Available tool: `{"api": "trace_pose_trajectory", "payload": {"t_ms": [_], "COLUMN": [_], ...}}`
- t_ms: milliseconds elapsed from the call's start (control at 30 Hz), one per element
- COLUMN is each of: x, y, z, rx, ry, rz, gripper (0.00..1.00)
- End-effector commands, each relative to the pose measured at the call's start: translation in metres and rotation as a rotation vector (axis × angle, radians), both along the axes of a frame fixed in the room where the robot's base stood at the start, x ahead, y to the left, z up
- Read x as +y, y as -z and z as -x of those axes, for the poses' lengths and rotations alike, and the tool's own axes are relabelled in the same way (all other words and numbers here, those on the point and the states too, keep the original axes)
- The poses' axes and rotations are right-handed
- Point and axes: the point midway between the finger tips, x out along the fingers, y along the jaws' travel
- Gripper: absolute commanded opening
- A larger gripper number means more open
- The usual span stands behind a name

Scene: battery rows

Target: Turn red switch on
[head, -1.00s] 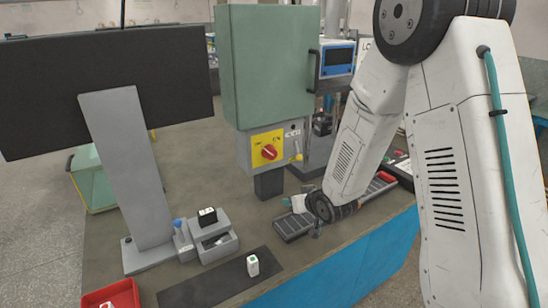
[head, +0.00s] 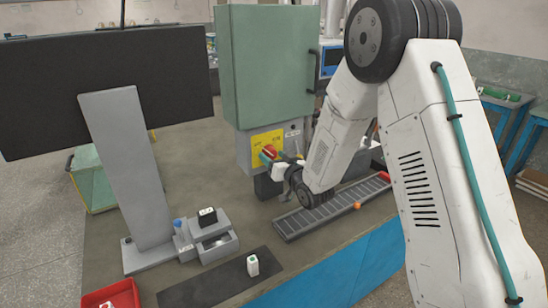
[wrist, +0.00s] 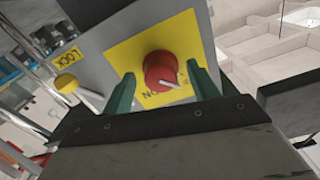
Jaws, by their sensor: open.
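The red switch (head: 268,152) is a round knob with a white pointer line on a yellow plate (head: 259,140), fixed to the grey box under the green cabinet. In the wrist view the red knob (wrist: 161,71) lies between my gripper's two green fingertips (wrist: 163,85), with a gap on each side. The white line on the knob points to the lower right, and the letters "ON" show beneath it. My gripper (head: 272,158) is open in front of the knob. In the head view it partly hides the knob and the lower plate.
A yellow knob (wrist: 66,83) marked LOCK sits beside the plate. A slotted grey tray (head: 335,208) lies below my arm. A black monitor (head: 105,85) on a grey stand is at the left. A white battery (head: 252,265) stands on a dark mat (head: 215,285) in front.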

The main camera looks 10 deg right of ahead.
Motion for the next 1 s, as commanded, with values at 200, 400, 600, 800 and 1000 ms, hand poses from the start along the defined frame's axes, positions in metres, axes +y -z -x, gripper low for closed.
{"api": "trace_pose_trajectory", "payload": {"t_ms": [200,400,600,800,1000], "x": [0.0019,0.0016,0.0013,0.0012,0.0012], "y": [-0.0003,-0.0003,-0.0002,-0.0002,-0.0002], "z": [-0.0059,-0.0056,-0.0055,-0.0054,-0.0053], "rx": [0.000,0.000,0.000,0.007,0.033], "ry": [0.001,0.001,0.001,0.001,0.001], "rz": [0.000,0.000,0.000,-0.020,-0.101], "gripper": [0.59,0.40,0.14,0.15,0.15]}}
